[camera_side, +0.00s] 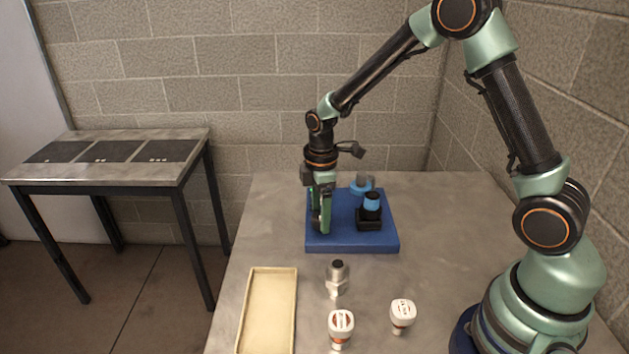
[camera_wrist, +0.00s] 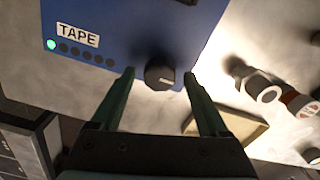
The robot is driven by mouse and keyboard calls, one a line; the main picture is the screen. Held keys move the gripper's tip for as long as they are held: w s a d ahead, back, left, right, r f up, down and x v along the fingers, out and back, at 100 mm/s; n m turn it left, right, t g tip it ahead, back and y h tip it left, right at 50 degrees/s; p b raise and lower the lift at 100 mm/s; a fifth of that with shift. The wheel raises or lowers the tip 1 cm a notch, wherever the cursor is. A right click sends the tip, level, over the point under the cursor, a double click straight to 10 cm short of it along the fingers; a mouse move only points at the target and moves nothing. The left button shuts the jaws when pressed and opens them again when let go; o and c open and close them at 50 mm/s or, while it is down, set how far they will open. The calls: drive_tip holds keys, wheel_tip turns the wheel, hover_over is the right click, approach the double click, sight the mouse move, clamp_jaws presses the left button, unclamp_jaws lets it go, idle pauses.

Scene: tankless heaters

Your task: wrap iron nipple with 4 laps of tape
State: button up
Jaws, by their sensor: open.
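A blue machine (camera_side: 350,243) sits on the grey table. In the wrist view its face (camera_wrist: 110,15) has a "TAPE" label (camera_wrist: 78,34), a row of small round lights with only the leftmost lit green (camera_wrist: 51,44), and a dark knob (camera_wrist: 160,74). My gripper (camera_side: 319,228) is down at the machine's left side. In the wrist view its open fingers (camera_wrist: 160,77) stand on either side of the knob; contact cannot be told. A black holder (camera_side: 369,222) on the machine carries an upright dark piece with a blue band (camera_side: 372,203). I cannot tell whether this is the iron nipple.
In front stand a metal fitting with a dark top (camera_side: 337,280) and two white-capped fittings (camera_side: 341,322) (camera_side: 403,311). A cream tray (camera_side: 267,312) lies at the table's left edge. A blue-and-grey part (camera_side: 361,186) stands behind the holder. A side table (camera_side: 110,175) is farther left.

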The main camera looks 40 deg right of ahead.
clamp_jaws()
drive_tip(key=shift+m, duration=0.3)
drive_tip(key=m, duration=0.3)
drive_tip(key=shift+m, duration=0.4)
drive_tip(key=m, duration=0.4)
drive_tip(key=shift+w+r+m, duration=0.1)
drive_tip(key=shift+m, duration=0.2)
drive_tip(key=m, duration=0.8)
drive_tip(key=shift+m, duration=0.3)
